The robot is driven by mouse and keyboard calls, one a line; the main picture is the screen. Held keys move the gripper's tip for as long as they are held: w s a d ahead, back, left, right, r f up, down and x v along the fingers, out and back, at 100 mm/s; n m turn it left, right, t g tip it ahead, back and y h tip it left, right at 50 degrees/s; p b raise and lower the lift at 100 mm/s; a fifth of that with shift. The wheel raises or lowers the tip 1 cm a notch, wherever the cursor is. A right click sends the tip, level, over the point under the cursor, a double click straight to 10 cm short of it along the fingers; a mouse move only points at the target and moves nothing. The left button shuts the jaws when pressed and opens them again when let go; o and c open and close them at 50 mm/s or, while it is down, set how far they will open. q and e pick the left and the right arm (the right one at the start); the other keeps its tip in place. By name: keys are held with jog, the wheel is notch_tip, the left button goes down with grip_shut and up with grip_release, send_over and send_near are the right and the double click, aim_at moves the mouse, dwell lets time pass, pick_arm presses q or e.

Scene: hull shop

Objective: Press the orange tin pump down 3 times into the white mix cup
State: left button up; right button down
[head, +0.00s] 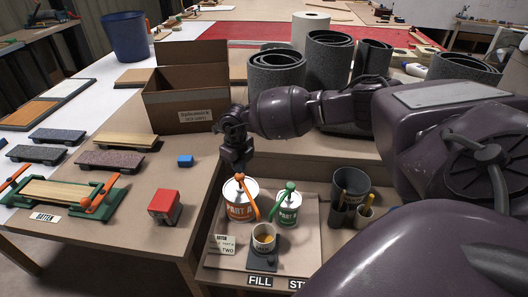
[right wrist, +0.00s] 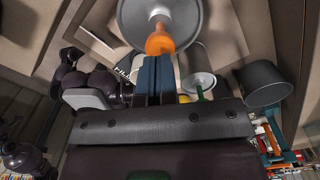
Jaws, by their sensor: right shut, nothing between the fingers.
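The orange-banded PART A tin (head: 241,208) stands on a board, with an orange pump (head: 239,182) on top whose spout slopes right towards the cup. The white mix cup (head: 264,236) stands in front on a dark scale-like base and holds something amber. My right gripper (head: 237,163) is shut and empty, pointing down just above the orange pump head. In the right wrist view the shut fingertips (right wrist: 154,62) lie close to the orange pump (right wrist: 160,42); I cannot tell whether they touch. My left gripper is not in view.
A PART B tin with a green pump (head: 289,204) stands right beside the orange one. A dark pot (head: 350,187) and tool cups are further right. A cardboard box (head: 187,90) and grey rolls (head: 276,75) stand behind.

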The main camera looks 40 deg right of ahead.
jog(key=shift+f+b, duration=0.3)
jog(key=shift+f, duration=1.45)
jog(key=shift+r, duration=0.45)
jog(key=shift+r+p, duration=0.8)
jog(key=shift+r, duration=0.65)
